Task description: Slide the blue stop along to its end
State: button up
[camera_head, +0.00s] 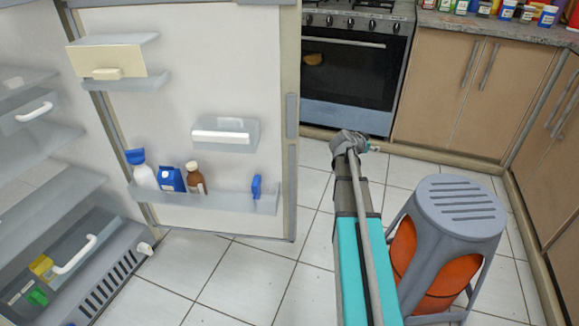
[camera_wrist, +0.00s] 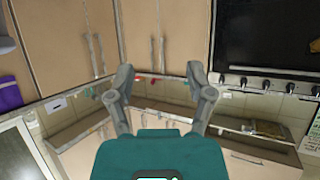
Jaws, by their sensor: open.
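The blue stop (camera_head: 256,188) sits upright near the right end of the low door shelf (camera_head: 228,204) of the open fridge. Left of it, after a bare stretch of shelf, stand a brown bottle (camera_head: 195,178), a blue carton (camera_head: 171,180) and a white bottle with a blue cap (camera_head: 143,173). My gripper (camera_wrist: 160,78) is open and empty in the wrist view, with its two grey fingers spread apart. In the head view my arm reaches forward, right of the fridge door and apart from the stop. The wrist view shows no stop.
The fridge door (camera_head: 180,110) stands wide open. A grey stool (camera_head: 460,210) stands close right of my arm, with an orange ball (camera_head: 430,270) under it. An oven (camera_head: 352,70) and cupboards (camera_head: 470,95) line the back. Tiled floor before the door is clear.

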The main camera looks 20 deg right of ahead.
jog(key=s+a+f+n+g+y+p, duration=0.1)
jog(key=s+a+n+y, duration=0.3)
jog(key=a, duration=1)
jog(key=s+a+f+n+g+y+p, duration=0.1)
jog(key=s+a, duration=0.6)
jog(key=a, duration=0.8)
jog(key=s+a+f+n+g+y+p, duration=0.1)
jog(key=s+a+n+y+p, duration=0.3)
jog(key=a, duration=1)
jog(key=s+n+g+y, duration=0.1)
jog(key=s+n+y, duration=0.1)
jog(key=n+y, duration=0.1)
jog(key=shift+a+f+n+g+p, duration=0.3)
jog(key=shift+a+n+p, duration=0.1)
jog(key=shift+n, duration=0.5)
jog(key=shift+c, duration=0.6)
